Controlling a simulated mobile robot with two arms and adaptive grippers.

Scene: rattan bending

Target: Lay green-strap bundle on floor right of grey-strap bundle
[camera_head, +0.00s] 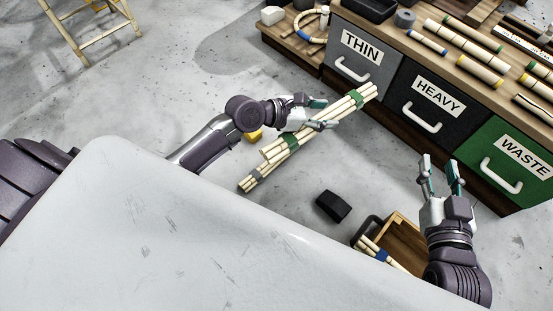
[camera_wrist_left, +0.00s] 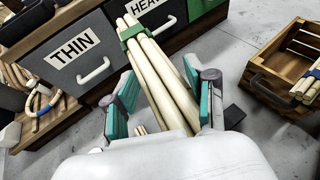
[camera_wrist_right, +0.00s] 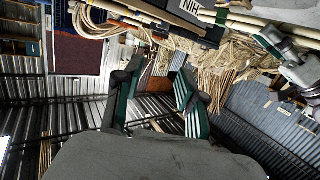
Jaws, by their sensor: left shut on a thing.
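My left gripper (camera_head: 322,113) is shut on the green-strap bundle (camera_head: 318,124), a set of pale rattan poles with two green straps. The bundle slants from lower left to upper right in the head view. In the left wrist view the bundle (camera_wrist_left: 158,75) runs between the fingers (camera_wrist_left: 165,105), one green strap showing beyond them. The grey-strap bundle (camera_head: 249,181) shows at the held bundle's lower-left end. It is mostly hidden by the held bundle. My right gripper (camera_head: 439,161) is open and empty, in front of the drawers; its spread fingers show in the right wrist view (camera_wrist_right: 158,85).
A wooden crate (camera_head: 411,232) with a blue-strap bundle (camera_head: 371,249) stands at lower right. A black block (camera_head: 333,206) lies on the floor left of it. The drawer bench (camera_head: 320,65) borders the right. A white surface (camera_head: 200,230) fills the foreground.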

